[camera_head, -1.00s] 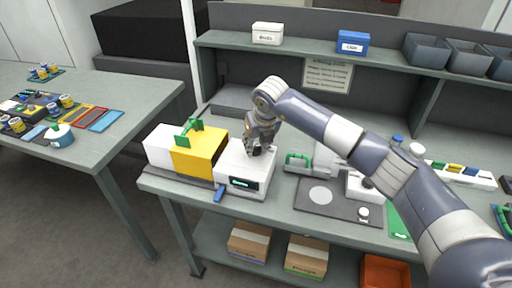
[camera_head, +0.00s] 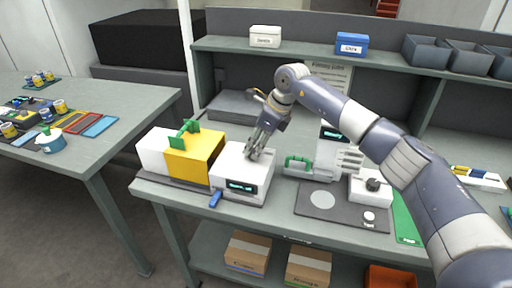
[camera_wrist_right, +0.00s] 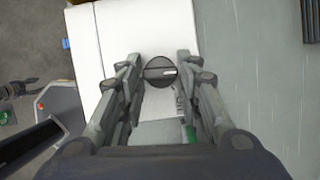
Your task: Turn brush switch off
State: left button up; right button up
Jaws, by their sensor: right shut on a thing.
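The white box with a dark display on its front (camera_head: 242,186) stands on the bench beside the yellow box. Its lit display text is too small to read surely. In the right wrist view a dark round knob (camera_wrist_right: 160,71) with a pale pointer mark sits on the box's white top. My right gripper (camera_head: 254,155) is at the top of this box and hides the knob in the head view. In the wrist view the right gripper's fingers (camera_wrist_right: 160,64) stand on both sides of the knob, shut on it.
A yellow box (camera_head: 194,159) with a green handle stands close on the left. A blue tab (camera_head: 216,198) sticks out at the front. A grey machine part with a green handle (camera_head: 298,165) and a white unit with a dark knob (camera_head: 371,187) stand to the right.

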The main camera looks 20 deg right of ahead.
jog(key=shift+n, duration=0.6)
jog(key=o, duration=1)
jog(key=shift+o, duration=0.2)
jog(key=v, duration=1.2)
jog(key=shift+w+d, duration=0.15)
jog(key=shift+w, duration=0.1)
jog(key=shift+f, duration=0.1)
